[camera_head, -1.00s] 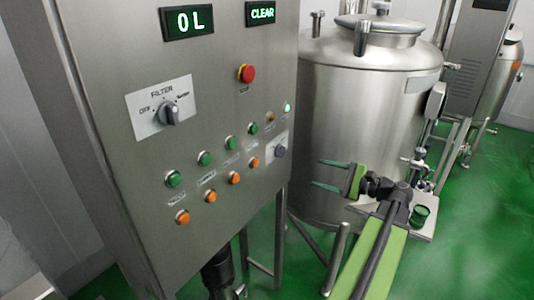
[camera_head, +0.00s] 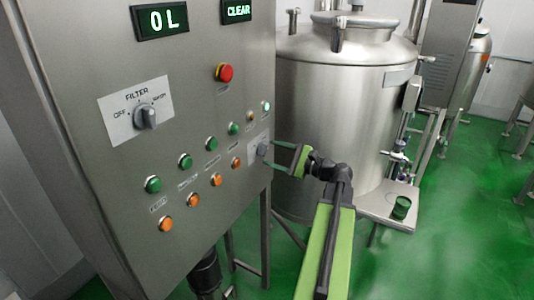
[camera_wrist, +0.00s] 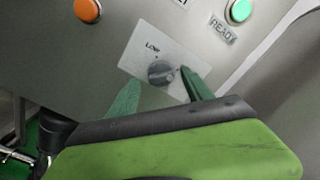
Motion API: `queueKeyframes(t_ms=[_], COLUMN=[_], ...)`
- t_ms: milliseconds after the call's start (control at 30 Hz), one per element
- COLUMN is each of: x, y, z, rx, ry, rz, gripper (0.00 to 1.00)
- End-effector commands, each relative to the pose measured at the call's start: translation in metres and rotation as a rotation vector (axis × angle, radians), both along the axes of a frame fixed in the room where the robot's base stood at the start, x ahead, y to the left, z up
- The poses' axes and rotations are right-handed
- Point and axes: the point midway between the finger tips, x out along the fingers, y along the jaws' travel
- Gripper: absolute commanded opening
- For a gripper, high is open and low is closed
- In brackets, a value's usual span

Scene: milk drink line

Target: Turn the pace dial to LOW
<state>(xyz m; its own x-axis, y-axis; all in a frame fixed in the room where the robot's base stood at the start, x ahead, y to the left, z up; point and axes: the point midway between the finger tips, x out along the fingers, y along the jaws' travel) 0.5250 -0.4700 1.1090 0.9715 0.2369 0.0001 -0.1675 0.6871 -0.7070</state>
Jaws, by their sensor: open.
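The pace dial (camera_head: 263,150) is a dark grey knob on a light plate at the right edge of the steel control panel. In the wrist view the pace dial (camera_wrist: 161,73) shows up close, with LOW printed above and to its left. Its other label is hidden behind a finger, and its pointer direction is hard to tell. My gripper (camera_head: 271,155) is open in front of the dial. In the wrist view the green fingertips of my gripper (camera_wrist: 160,76) lie on either side of the knob. I cannot tell whether they touch it.
The panel also carries a FILTER dial (camera_head: 146,117), a red stop button (camera_head: 223,73), green buttons and orange buttons (camera_head: 216,180). A lit READY lamp (camera_wrist: 239,10) is close to the dial. A large steel tank (camera_head: 340,110) stands behind. Green floor is open at right.

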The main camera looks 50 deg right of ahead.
Motion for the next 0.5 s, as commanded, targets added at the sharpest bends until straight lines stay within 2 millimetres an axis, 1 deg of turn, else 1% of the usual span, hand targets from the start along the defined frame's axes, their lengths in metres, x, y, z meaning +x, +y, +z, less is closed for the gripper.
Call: queueKeyframes(t_ms=[33,100,200,467,500], x=[0.008,0.016,0.022,0.024,0.024], y=[0.001,0.004,0.005,0.006,0.006], z=[0.000,0.000,0.000,0.000,0.000], rx=[0.000,0.000,0.000,0.000,0.000], ry=[0.000,0.000,0.000,0.000,0.000], rz=[0.001,0.001,0.000,0.000,0.000], gripper=[0.59,0.59,0.59,0.59,0.56])
